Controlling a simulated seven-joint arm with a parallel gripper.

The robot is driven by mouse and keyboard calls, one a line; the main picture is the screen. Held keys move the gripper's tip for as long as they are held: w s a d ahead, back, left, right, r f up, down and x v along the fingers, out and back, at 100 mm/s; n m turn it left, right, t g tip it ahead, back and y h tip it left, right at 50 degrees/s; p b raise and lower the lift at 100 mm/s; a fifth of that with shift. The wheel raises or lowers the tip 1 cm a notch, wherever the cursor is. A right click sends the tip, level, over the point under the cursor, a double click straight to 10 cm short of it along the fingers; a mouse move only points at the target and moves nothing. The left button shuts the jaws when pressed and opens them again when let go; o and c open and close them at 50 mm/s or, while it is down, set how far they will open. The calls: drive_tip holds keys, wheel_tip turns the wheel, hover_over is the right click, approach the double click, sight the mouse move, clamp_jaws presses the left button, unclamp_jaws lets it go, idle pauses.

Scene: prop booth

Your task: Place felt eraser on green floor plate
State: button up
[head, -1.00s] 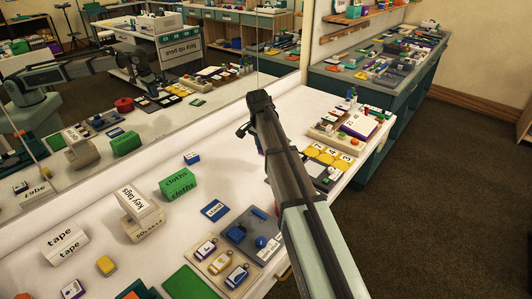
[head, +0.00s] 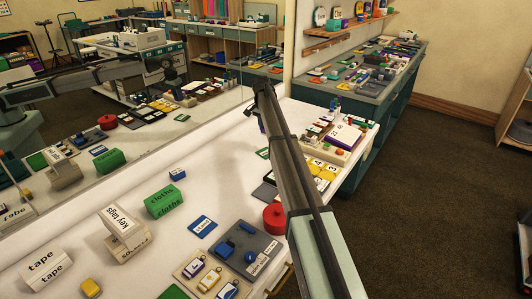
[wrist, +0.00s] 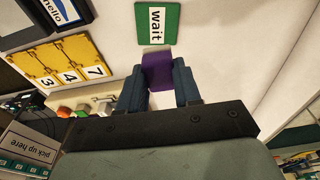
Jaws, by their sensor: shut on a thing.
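A purple block, seemingly the felt eraser (wrist: 157,72), sits between the two fingers of my gripper (wrist: 159,88) in the wrist view. My gripper is shut on it. Just beyond the block lies a green plate marked "wait" (wrist: 169,14); I cannot tell the block's height above the table. In the head view my gripper (head: 250,112) is at the far end of my arm, over the back of the white table, and its fingers are mostly hidden. A plain flat green piece (head: 173,293) is cut off at the bottom edge of the head view.
Yellow number cards (wrist: 68,63) lie left of my gripper in the wrist view. A red round pot (head: 274,217) and a grey tray (head: 262,254) stand beside my arm. A mirror runs behind.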

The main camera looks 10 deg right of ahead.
drive_tip(key=shift+s+f, duration=0.1)
drive_tip(key=shift+f, duration=4.85)
drive_tip(key=shift+f, duration=0.1)
drive_tip(key=o, duration=1)
drive_tip(key=r, duration=0.4)
drive_tip(key=a+r, duration=0.1)
drive_tip(key=r, duration=0.3)
drive_tip(key=s+r, duration=0.1)
drive_tip(key=r, duration=0.3)
drive_tip(key=shift+s+a, duration=0.1)
drive_tip(key=shift+a, duration=0.1)
